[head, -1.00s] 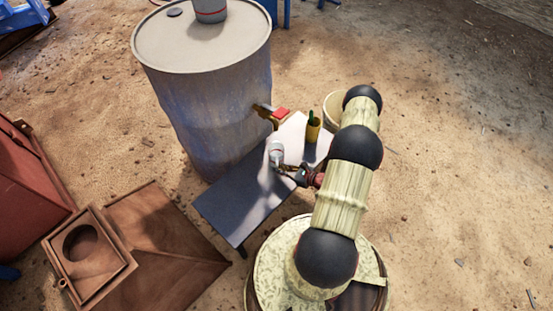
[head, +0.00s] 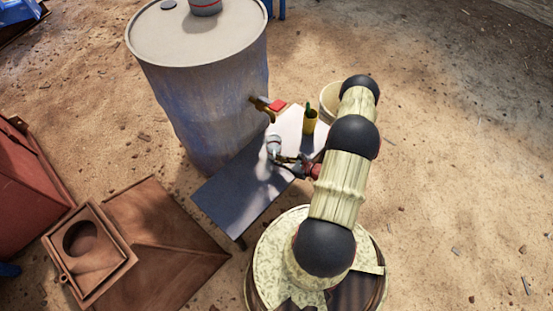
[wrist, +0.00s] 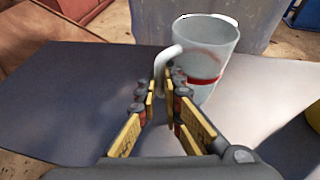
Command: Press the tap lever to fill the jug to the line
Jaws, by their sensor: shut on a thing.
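The jug (head: 273,146) is pale and translucent, with a handle. In the wrist view the jug (wrist: 207,62) shows a red line round its lower part and its handle faces me. My gripper (head: 283,159) has its fingers closed on the handle; the fingers (wrist: 165,92) also show in the wrist view. The jug is upright at the bench, but I cannot tell whether it touches the top. The brass tap (head: 268,112) with its red lever (head: 277,105) sticks out of the drum, behind and above the jug. I cannot see the water level.
The large metal drum (head: 205,90) stands behind the bench (head: 225,195). A yellow cup (head: 310,124) with something green in it stands at the bench's right end. A pale bucket (head: 331,94) is beyond it. Rusty metal parts (head: 160,250) lie at left. Sandy ground at right is clear.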

